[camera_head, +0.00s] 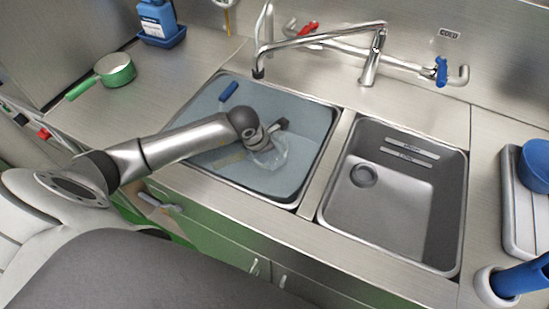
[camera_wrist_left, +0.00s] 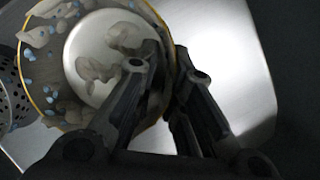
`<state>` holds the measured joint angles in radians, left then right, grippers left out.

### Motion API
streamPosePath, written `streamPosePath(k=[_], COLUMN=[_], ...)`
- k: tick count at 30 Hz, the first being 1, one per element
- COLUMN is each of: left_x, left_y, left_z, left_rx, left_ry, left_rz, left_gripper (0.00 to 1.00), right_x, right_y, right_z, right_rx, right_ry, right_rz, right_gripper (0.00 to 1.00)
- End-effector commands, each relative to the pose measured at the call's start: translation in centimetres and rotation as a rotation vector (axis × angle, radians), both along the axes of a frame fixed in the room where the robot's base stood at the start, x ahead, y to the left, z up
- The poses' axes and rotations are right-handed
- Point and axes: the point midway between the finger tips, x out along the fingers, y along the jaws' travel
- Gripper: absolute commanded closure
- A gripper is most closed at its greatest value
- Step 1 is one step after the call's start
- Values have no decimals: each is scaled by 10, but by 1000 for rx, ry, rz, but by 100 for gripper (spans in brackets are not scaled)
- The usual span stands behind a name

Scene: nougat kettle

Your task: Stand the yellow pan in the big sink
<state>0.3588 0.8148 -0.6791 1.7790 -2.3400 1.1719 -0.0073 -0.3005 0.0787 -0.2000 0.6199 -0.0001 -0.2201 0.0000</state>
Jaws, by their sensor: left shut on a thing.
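The yellow pan shows in the left wrist view as a round vessel with a yellow rim (camera_wrist_left: 22,65) and a pale metal inside bearing brownish smears and blue specks. My left gripper (camera_wrist_left: 166,62) is shut on its right-hand rim. In the head view my left gripper (camera_head: 270,134) reaches down into the left, larger sink (camera_head: 318,150), which holds bluish water. The pan is hard to make out there; only a pale patch and a faint yellowish streak show under the gripper. Whether the pan touches the sink floor I cannot tell. My right gripper is out of view.
A blue handle (camera_head: 228,91) lies in the larger sink. A perforated metal thing (camera_wrist_left: 8,85) is left of the pan. The right sink (camera_head: 400,195) is empty. Taps (camera_head: 372,58) stand behind. A green saucepan (camera_head: 115,70) is on the left counter; a tray (camera_head: 520,215) is at right.

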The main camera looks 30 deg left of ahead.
Motion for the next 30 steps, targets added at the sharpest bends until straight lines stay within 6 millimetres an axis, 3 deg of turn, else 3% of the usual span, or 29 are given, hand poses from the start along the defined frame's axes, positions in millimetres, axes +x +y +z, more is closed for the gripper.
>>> streamPosePath(k=[21, 22, 27, 30], left_x=[1, 1, 1, 1], left_y=[0, 0, 0, 0], left_z=[-9, -8, -8, -8], left_rx=[0, 0, 0, 0], left_ry=[-4, -4, -3, -2], left_rz=[1, 1, 1, 0], left_gripper=[100, 88, 66, 64], right_x=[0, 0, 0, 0], right_y=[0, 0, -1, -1], right_z=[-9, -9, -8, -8], right_rx=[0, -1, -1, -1], right_ry=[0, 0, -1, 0], right_rz=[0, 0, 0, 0], right_gripper=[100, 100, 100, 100])
